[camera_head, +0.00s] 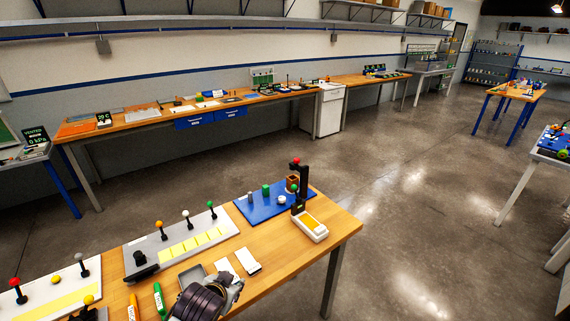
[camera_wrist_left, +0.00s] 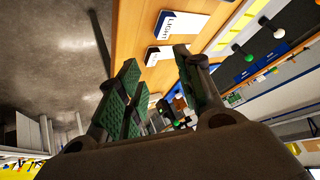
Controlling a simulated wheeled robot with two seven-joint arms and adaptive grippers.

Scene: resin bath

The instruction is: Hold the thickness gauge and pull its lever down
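What I take for the thickness gauge (camera_head: 300,200) stands upright near the far right corner of the front table in the head view. It has a black column, a red knob on top, a green ball at its side, and a white base with a yellow top. My left gripper (camera_head: 222,290) is at the table's front, nearer to me and apart from the gauge. In the left wrist view its green-padded fingers (camera_wrist_left: 157,65) are spread with nothing between them. Small dark parts beyond the fingers are too small to name surely. My right gripper is not in view.
A blue board (camera_head: 262,207) with small blocks lies beside the gauge. A grey board (camera_head: 150,243) with ball-topped levers and yellow squares lies left of it. White cards (camera_head: 248,261), a grey tray (camera_head: 192,276) and orange and green pens (camera_head: 159,300) lie near my gripper.

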